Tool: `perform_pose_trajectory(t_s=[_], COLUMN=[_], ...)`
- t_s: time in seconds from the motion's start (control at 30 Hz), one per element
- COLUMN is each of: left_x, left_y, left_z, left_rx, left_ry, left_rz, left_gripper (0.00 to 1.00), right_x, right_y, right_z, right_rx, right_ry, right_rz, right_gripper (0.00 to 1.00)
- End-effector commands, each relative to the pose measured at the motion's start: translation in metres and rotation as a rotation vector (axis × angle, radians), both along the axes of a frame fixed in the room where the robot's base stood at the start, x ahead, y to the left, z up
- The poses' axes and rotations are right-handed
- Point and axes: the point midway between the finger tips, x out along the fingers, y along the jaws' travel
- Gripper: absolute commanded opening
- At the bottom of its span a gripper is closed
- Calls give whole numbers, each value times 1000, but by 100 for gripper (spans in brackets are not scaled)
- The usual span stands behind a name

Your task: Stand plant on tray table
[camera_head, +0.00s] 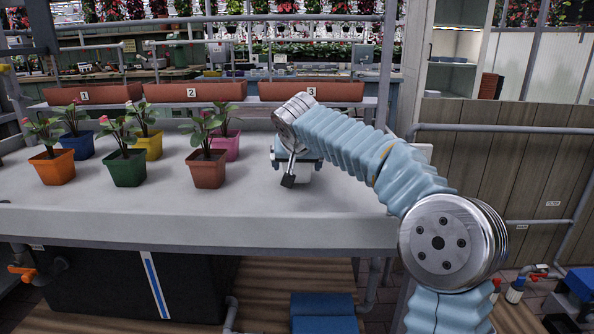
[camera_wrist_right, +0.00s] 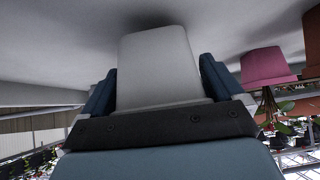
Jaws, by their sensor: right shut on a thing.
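My right gripper (camera_head: 292,163) reaches over the white tray table (camera_head: 330,215) and is shut on a white pot (camera_head: 301,173). In the right wrist view the white pot (camera_wrist_right: 158,68) sits between the two blue fingers (camera_wrist_right: 158,88), with its base towards the pale table surface and a dark shadow beside it. I cannot tell whether the base touches the table. Any plant in this pot is hidden by my arm and gripper. My left gripper is not in view.
Several potted plants stand left on the table: orange (camera_head: 52,168), blue (camera_head: 80,146), green (camera_head: 124,168), yellow (camera_head: 147,146), brown (camera_head: 206,169) and pink (camera_head: 226,146). Numbered long planters (camera_head: 195,92) line the back. The table front and right are clear.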

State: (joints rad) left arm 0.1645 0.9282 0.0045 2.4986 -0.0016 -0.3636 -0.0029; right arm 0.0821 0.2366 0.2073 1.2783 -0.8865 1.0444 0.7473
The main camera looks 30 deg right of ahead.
Motion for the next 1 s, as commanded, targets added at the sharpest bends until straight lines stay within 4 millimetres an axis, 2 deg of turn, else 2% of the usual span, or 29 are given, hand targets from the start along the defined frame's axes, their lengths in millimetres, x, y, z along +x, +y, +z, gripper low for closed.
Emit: perform_pose_trajectory(t_s=[0.03,0.1,0.43,0.47,0.5,0.83,1.0], left_x=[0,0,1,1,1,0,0], left_y=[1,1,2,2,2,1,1], left_z=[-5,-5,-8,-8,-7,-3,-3], left_rx=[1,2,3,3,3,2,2], left_ry=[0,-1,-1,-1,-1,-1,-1], left_rz=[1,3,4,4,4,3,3], left_gripper=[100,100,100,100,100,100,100], right_x=[-1,-1,0,0,0,-3,-23], right_y=[0,0,0,0,0,2,14], right_z=[-10,-16,-19,-20,-19,-12,12], right_rx=[1,1,0,1,1,1,0], right_ry=[-2,-2,-4,-2,-2,-3,-6], right_rz=[0,0,1,0,0,1,2], right_gripper=[52,52,52,96,100,100,100])
